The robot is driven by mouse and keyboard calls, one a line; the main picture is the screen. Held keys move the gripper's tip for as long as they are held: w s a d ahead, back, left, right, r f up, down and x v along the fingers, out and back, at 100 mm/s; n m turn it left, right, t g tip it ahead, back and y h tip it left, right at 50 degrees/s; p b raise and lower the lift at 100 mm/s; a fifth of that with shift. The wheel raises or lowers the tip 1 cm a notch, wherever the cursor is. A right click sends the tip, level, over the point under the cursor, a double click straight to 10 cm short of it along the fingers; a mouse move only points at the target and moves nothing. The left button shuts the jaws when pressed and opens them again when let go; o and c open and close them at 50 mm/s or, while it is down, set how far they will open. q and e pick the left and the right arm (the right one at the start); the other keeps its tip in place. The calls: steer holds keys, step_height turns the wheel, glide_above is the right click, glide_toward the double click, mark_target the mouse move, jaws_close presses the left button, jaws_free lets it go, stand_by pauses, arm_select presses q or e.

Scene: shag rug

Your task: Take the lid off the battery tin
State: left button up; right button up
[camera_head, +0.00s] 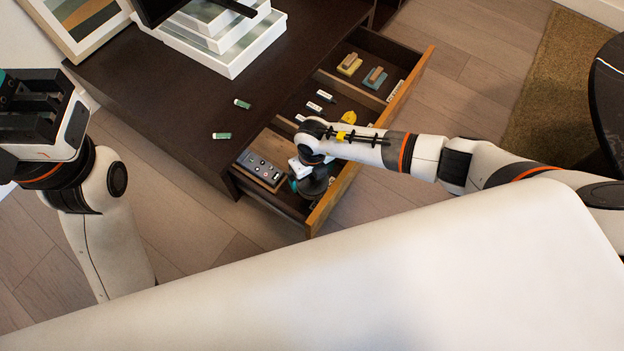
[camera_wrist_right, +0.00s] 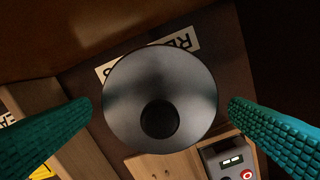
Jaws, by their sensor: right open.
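The battery tin shows in the right wrist view as a round grey metal lid (camera_wrist_right: 185,75) with a dark round knob (camera_wrist_right: 160,119) on top. The lid hides the tin's body. The tin (camera_head: 316,184) stands in the front near corner of the open drawer in the head view, partly covered by my right wrist. My right gripper (camera_wrist_right: 160,108) is open above it, with one teal finger on each side of the lid and gaps between. My left gripper (camera_head: 30,108) is raised at the far left, away from the drawer; its fingertips are unclear.
The open drawer (camera_head: 409,93) has wooden dividers. It also holds a grey device (camera_head: 263,168) with a red button, several small white cells (camera_head: 314,106), and yellow (camera_head: 349,65) and teal (camera_head: 375,78) blocks. Two green batteries (camera_head: 221,135) lie on the dark cabinet top (camera_head: 160,100).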

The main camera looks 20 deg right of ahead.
steer(key=c, duration=0.9)
steer(key=shift+r, duration=0.15)
